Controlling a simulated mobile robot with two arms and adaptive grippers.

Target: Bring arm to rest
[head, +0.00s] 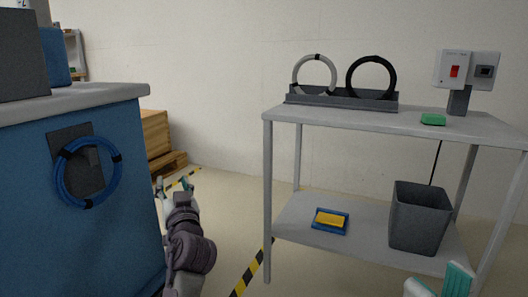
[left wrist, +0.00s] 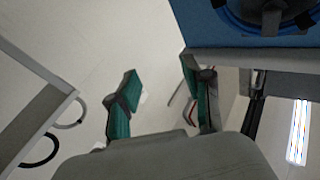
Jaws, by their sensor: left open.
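My left gripper (head: 177,183) is raised in the gap between the blue cart and the grey shelf table, its fingers pointing up and away. In the left wrist view its two green-padded fingers (left wrist: 162,95) stand apart with nothing between them. My right gripper (head: 440,283) shows only its fingertips at the bottom right edge, in front of the shelf table. Its tips are apart, with nothing seen between them; the rest is out of frame.
The blue cart (head: 105,225) has a blue cable coil (head: 62,180) hung on its side. The shelf table (head: 375,115) holds a tray with two rings, a green block and a switch box; a grey bin (head: 418,222) and a blue-yellow item (head: 330,221) lie below.

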